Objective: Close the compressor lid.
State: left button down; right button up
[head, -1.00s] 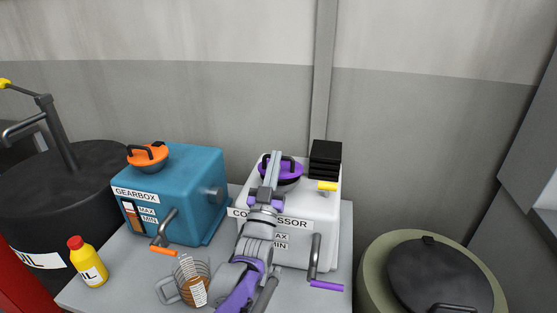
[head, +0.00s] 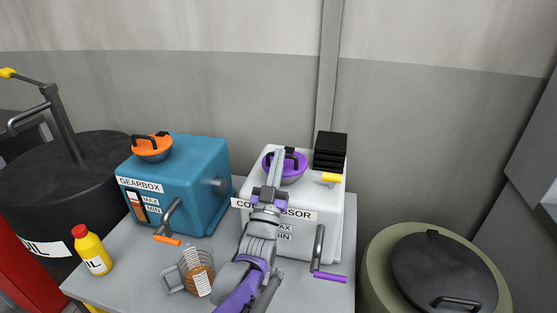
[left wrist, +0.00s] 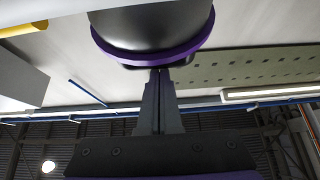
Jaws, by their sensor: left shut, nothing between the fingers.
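The compressor (head: 328,205) is the white box on the right of the bench. Its purple lid (head: 298,169) has a dark handle and sits over a grey round filler neck. I cannot tell whether the lid is fully seated. My left gripper (head: 280,153) is shut and empty, in front of the lid and overlapping it in the head view. In the left wrist view, the shut fingers (left wrist: 158,75) point at the purple rim (left wrist: 185,52), close to a dark piece under it. Contact is unclear. My right gripper is not in view.
A blue gearbox (head: 185,180) stands left, with a jug (head: 197,272) and yellow bottle (head: 92,250) in front. A green drum (head: 376,275) stands right.

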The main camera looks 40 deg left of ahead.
pick_arm(q)
jog(key=s+d+f+p, duration=0.2)
jog(key=s+d, duration=0.1)
jog(key=s, duration=0.3)
jog(key=shift+s+d+f, duration=0.2)
jog(key=shift+s+d, duration=0.15)
jog(key=shift+s, duration=0.05)
